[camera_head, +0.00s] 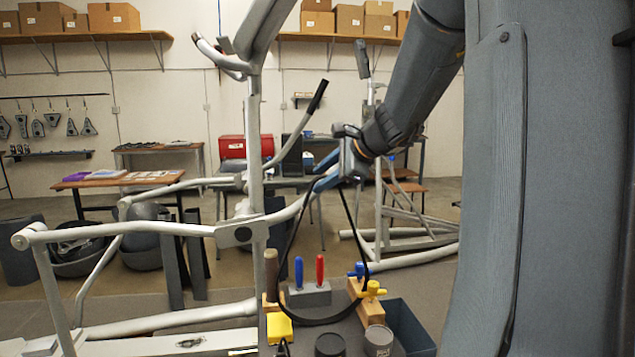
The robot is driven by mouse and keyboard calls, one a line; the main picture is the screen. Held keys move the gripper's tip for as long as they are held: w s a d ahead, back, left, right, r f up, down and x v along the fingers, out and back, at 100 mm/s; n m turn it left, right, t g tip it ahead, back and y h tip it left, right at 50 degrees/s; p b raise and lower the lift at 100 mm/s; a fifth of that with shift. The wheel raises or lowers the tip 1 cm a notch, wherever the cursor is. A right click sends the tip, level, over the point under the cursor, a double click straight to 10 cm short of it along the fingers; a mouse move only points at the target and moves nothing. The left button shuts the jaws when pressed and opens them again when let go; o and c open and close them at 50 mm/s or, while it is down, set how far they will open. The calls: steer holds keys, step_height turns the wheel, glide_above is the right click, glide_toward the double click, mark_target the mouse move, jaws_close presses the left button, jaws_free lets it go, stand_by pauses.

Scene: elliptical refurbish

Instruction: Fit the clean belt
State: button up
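A thin black belt (368,262) hangs as a large open loop below my gripper (322,172). My gripper's blue fingers point left and seem to hold the top of the loop; the exact grip is too small to see. The bottom of the loop hangs in front of the tools on the work surface. The pale elliptical machine (255,160) fills the left and middle, with an upright post, a dark-tipped handle and long side arms. My gripper is just right of the post. No pulley seat for the belt is clearly visible.
Another frame (405,245) stands behind.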

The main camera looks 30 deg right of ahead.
steer(key=b+v, duration=0.1)
steer(key=v, duration=0.8)
steer(key=shift+s+r, duration=0.25)
steer(key=shift+s, duration=0.05)
